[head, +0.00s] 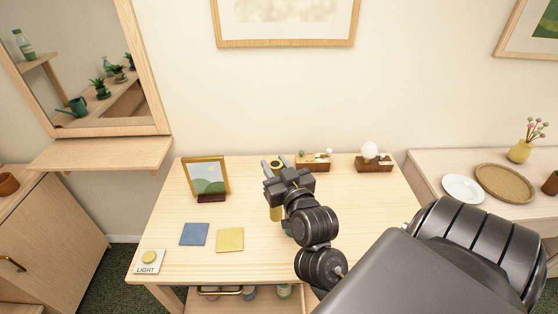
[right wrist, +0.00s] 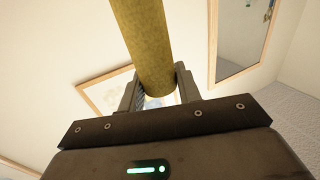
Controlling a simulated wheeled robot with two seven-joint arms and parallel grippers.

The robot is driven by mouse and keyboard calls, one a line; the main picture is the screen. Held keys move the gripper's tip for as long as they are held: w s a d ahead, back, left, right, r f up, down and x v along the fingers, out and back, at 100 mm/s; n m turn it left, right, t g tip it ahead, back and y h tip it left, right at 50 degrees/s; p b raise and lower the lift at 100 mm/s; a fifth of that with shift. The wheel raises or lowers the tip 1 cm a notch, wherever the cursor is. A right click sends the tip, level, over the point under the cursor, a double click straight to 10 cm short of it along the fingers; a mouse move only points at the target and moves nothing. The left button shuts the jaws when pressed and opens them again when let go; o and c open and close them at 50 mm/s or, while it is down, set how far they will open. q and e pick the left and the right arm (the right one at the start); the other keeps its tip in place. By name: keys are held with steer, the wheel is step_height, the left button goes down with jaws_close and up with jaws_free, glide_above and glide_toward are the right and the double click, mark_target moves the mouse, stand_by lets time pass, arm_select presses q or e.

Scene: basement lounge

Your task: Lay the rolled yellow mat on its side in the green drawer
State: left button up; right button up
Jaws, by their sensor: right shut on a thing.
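The rolled yellow mat (head: 276,213) is held by my right gripper (head: 275,168) above the wooden table, and the gripper and arm partly cover it in the head view. The mat shows below the gripper and its end shows between the fingers. In the right wrist view the mat (right wrist: 142,45) is a long mustard roll between the two fingers (right wrist: 158,85). Whether its lower end touches the tabletop cannot be told. No green drawer face shows; a brass handle (head: 219,291) sits at the table's front edge. My left gripper is not in view.
On the table (head: 160,225) are a framed picture (head: 207,176), a blue square (head: 194,234), a yellow square (head: 230,239), a light button (head: 149,258) and two wooden blocks with small items at the back. Jars (head: 284,291) stand below. A sideboard with plates (head: 463,188) is at right.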

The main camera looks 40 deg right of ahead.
arm_select(q)
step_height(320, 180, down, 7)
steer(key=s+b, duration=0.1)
steer(key=b, duration=0.5)
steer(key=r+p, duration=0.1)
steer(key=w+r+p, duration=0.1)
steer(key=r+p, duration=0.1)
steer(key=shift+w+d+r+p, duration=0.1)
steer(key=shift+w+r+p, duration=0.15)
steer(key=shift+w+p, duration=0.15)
arm_select(e)
steer(key=w+d+f, duration=0.7)
steer(key=w+f, duration=0.4)
steer(key=f, duration=0.2)
steer(key=shift+d, duration=0.3)
steer(key=o, duration=1)
steer(key=shift+f, duration=0.1)
